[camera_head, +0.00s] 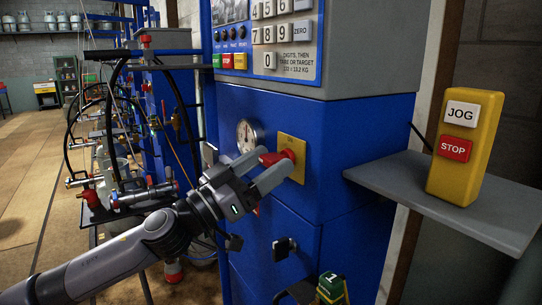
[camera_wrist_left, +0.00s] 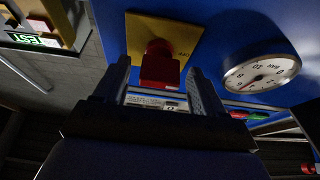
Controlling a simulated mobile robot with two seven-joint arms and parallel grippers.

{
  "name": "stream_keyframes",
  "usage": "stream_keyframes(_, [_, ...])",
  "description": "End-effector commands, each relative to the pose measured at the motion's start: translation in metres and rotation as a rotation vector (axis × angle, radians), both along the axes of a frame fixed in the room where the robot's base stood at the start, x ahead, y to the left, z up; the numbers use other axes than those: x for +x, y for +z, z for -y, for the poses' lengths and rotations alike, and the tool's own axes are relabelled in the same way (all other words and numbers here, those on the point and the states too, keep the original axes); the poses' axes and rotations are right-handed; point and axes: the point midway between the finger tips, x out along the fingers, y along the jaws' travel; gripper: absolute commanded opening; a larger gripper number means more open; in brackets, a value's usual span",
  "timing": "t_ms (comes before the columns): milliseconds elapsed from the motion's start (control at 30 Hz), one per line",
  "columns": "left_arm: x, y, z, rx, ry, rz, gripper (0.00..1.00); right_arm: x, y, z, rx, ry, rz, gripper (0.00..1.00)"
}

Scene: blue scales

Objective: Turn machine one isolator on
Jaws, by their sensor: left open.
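The isolator is a red handle (camera_head: 275,157) on a yellow plate (camera_head: 293,143) on the front of the blue machine (camera_head: 345,150). My left gripper (camera_head: 268,166) is open, with its fingers to either side of the red handle. In the left wrist view the red handle (camera_wrist_left: 159,66) stands out from the yellow plate (camera_wrist_left: 143,30), between and beyond the two fingers of the left gripper (camera_wrist_left: 160,78). I cannot tell whether either finger touches it. My right gripper is not in view.
A round gauge (camera_head: 247,134) sits just left of the plate. Keypad and coloured buttons (camera_head: 233,61) are above. A grey shelf (camera_head: 400,185) with a yellow JOG/STOP box (camera_head: 465,145) juts out at right. A black knob (camera_head: 285,247) and a block marked 1 (camera_head: 331,290) are below.

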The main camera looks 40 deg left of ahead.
Motion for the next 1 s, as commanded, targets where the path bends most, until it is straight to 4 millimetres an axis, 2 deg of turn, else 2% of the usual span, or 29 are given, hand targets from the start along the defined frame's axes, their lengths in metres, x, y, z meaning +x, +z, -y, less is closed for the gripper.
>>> stream_keyframes(200, [0.009,0.005,0.0038,0.0,0.0,0.0,0.7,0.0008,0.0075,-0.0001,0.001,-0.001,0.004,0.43])
stream_keyframes(567, [0.011,0.0047,0.0048,0.0,0.0,-0.001,0.7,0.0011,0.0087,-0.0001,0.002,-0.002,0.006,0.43])
stream_keyframes(600, [0.011,0.0046,0.0047,0.0,0.0,-0.001,0.67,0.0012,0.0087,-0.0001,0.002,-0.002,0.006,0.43])
stream_keyframes(733, [0.011,0.0046,0.0047,0.0,0.0,-0.001,0.25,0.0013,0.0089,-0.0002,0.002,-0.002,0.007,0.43])
stream_keyframes(767, [0.011,0.0046,0.0047,0.0,0.0,-0.001,0.19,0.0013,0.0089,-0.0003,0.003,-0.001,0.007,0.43])
stream_keyframes(1000, [0.011,0.0044,0.0045,0.01,0.0,0.003,0.19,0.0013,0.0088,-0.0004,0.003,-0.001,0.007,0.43])
